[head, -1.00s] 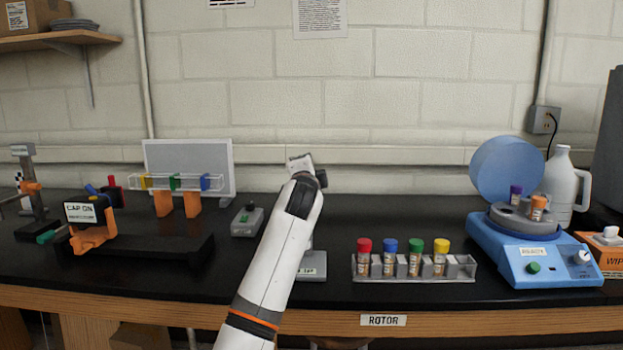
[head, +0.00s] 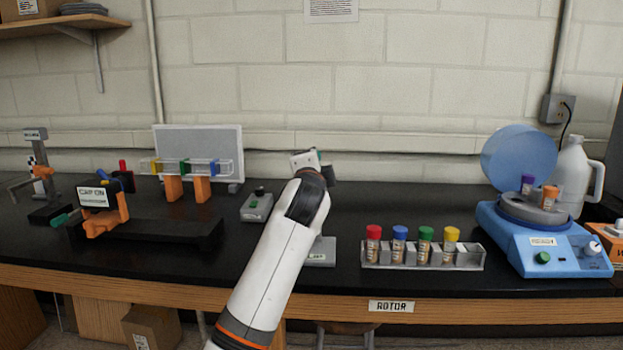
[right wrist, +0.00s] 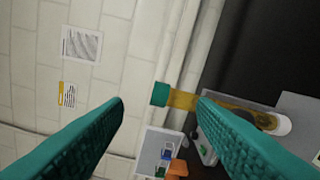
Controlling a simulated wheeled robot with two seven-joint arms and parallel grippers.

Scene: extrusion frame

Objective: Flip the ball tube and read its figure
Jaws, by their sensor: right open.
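My right gripper (right wrist: 160,115) is open in the right wrist view, with its two teal fingers spread wide. A tube with a green cap (right wrist: 160,94) and an amber body (right wrist: 183,99) lies across that view beyond the fingers. Its capped end shows in the gap, and the right finger covers part of its body. A pale round part shows at its far end. I cannot tell any figure on it. In the head view my right arm reaches to the middle, and its gripper (head: 318,165) hides most of the tube. A grey labelled base (head: 320,252) shows below it. My left gripper is not in view.
A rack (head: 422,266) with several colour-capped vials stands right of the arm, and a blue centrifuge (head: 545,246) with a raised lid is farther right. A small grey device (head: 257,208) stands left of the arm. An orange fixture (head: 105,215) is farther left.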

